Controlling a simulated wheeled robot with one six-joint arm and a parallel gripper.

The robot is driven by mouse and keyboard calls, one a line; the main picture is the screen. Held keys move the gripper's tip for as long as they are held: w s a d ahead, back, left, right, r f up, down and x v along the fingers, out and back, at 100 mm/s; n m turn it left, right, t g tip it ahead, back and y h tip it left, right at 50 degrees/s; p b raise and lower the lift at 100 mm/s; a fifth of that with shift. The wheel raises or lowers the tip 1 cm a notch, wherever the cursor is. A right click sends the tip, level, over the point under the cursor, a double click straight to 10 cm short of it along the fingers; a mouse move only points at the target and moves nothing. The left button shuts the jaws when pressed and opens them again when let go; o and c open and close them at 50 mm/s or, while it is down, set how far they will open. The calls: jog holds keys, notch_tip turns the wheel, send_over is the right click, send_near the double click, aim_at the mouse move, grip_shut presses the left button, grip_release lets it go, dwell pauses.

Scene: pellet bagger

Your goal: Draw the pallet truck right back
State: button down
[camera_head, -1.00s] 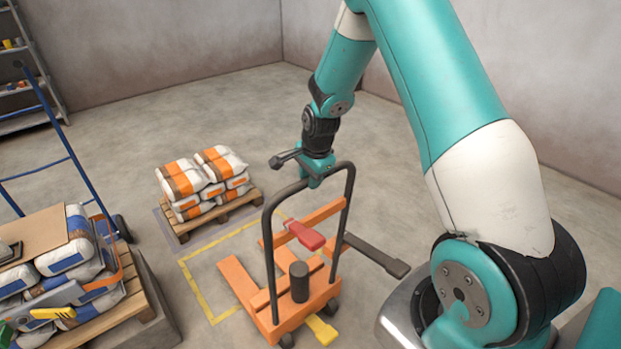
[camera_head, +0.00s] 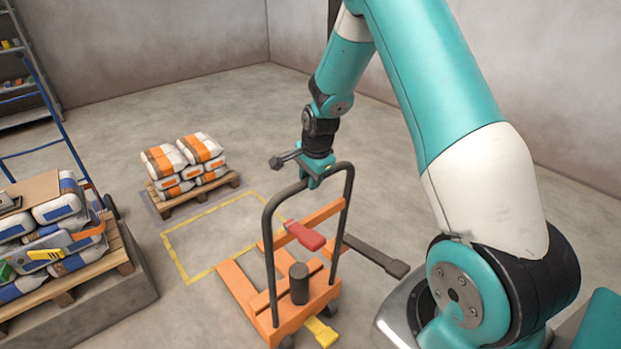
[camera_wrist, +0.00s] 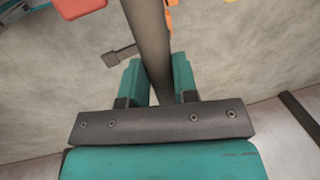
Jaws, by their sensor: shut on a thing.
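The orange pallet truck (camera_head: 291,322) stands on the concrete floor in the middle of the head view. Its dark hoop handle (camera_head: 270,247) rises toward my arm. My gripper (camera_head: 318,178) is shut on the top bar of the handle. In the wrist view the teal fingers (camera_wrist: 159,82) stand on either side of the dark bar (camera_wrist: 150,40). A red lever (camera_head: 305,236) and a black cylinder (camera_head: 299,284) sit on the truck. The forks point away to the upper left, clear of the pallet with orange-striped bags (camera_head: 184,160).
A yellow floor outline (camera_head: 174,259) lies between the truck and the bag pallet. A second loaded pallet (camera_head: 70,285) stands on a grey plinth at the left, beside a blue frame (camera_head: 38,150). The floor behind the bag pallet is clear.

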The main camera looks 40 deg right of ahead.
jog(key=shift+s, duration=0.25)
jog(key=c, duration=0.9)
grip_release()
jog(key=shift+r, duration=0.1)
jog(key=s+r, duration=0.1)
jog(key=r, duration=0.7)
jog(key=s+r+b, duration=0.1)
jog(key=s+r, duration=0.1)
jog(key=r, duration=0.7)
jog(key=shift+s+b, duration=0.25)
jog(key=shift+b, duration=0.05)
